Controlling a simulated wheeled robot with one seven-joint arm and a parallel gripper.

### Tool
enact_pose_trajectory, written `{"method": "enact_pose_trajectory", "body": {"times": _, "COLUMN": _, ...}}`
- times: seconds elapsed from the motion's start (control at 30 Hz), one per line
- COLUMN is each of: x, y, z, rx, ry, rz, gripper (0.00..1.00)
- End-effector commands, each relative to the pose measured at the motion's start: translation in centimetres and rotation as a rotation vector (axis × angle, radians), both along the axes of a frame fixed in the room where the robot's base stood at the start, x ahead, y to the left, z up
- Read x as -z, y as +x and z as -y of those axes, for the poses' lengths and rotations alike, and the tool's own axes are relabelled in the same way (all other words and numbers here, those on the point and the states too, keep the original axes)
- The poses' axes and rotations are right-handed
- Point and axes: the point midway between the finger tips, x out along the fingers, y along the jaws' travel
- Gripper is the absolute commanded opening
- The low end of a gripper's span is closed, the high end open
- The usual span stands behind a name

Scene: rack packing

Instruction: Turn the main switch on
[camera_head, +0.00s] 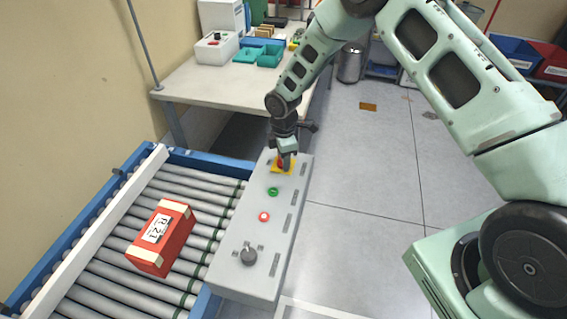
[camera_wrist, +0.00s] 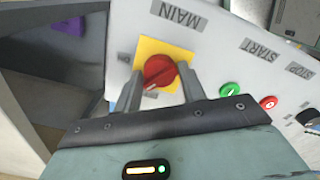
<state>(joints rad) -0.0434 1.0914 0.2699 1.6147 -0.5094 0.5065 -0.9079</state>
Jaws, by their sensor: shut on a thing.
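The main switch (camera_wrist: 159,71) is a red rotary knob on a yellow plate, under the word MAIN in the wrist view. My gripper (camera_wrist: 160,84) is at the knob, with one finger on each side of it, shut on it. In the head view, my gripper (camera_head: 287,160) reaches down over the yellow plate (camera_head: 277,167) at the far end of the grey control panel (camera_head: 236,219) and hides part of the knob. A pale pointer mark shows on the knob.
A green START button (camera_head: 272,191), a red STOP button (camera_head: 264,217) and a dark knob (camera_head: 249,257) lie along the panel. A roller conveyor (camera_head: 120,279) with a red box (camera_head: 163,240) is to the left. A table (camera_head: 205,90) stands behind. Open floor lies to the right.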

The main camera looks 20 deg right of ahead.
Motion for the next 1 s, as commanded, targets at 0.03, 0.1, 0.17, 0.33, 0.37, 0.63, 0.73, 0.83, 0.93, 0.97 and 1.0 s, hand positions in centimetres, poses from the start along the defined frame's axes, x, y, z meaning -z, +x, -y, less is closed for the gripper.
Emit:
{"method": "enact_pose_trajectory", "body": {"times": 0.03, "x": 0.28, "y": 0.11, "z": -0.03, "rx": 0.041, "ry": 0.000, "rz": 0.004, "gripper": 0.18}}
{"method": "enact_pose_trajectory", "body": {"times": 0.1, "x": 0.29, "y": 0.09, "z": -0.01, "rx": 0.109, "ry": 0.000, "rz": 0.003, "gripper": 0.18}}
{"method": "enact_pose_trajectory", "body": {"times": 0.17, "x": 0.26, "y": 0.09, "z": -0.03, "rx": 0.166, "ry": 0.000, "rz": 0.003, "gripper": 0.18}}
{"method": "enact_pose_trajectory", "body": {"times": 0.33, "x": 0.22, "y": 0.11, "z": -0.06, "rx": 0.327, "ry": 0.001, "rz": 0.004, "gripper": 0.18}}
{"method": "enact_pose_trajectory", "body": {"times": 0.37, "x": 0.20, "y": 0.12, "z": -0.05, "rx": 0.355, "ry": 0.001, "rz": 0.004, "gripper": 0.18}}
{"method": "enact_pose_trajectory", "body": {"times": 0.63, "x": 0.16, "y": 0.11, "z": -0.02, "rx": 0.606, "ry": 0.001, "rz": 0.004, "gripper": 0.18}}
{"method": "enact_pose_trajectory", "body": {"times": 0.73, "x": 0.13, "y": 0.09, "z": -0.05, "rx": 0.688, "ry": 0.002, "rz": 0.003, "gripper": 0.18}}
{"method": "enact_pose_trajectory", "body": {"times": 0.83, "x": 0.07, "y": 0.10, "z": -0.04, "rx": 0.760, "ry": 0.001, "rz": 0.004, "gripper": 0.18}}
{"method": "enact_pose_trajectory", "body": {"times": 0.93, "x": 0.03, "y": 0.09, "z": -0.04, "rx": 0.822, "ry": 0.002, "rz": 0.003, "gripper": 0.18}}
{"method": "enact_pose_trajectory", "body": {"times": 0.97, "x": 0.03, "y": 0.09, "z": -0.03, "rx": 0.838, "ry": 0.001, "rz": 0.003, "gripper": 0.18}}
{"method": "enact_pose_trajectory", "body": {"times": 1.0, "x": 0.02, "y": 0.09, "z": -0.02, "rx": 0.859, "ry": 0.001, "rz": 0.002, "gripper": 0.18}}
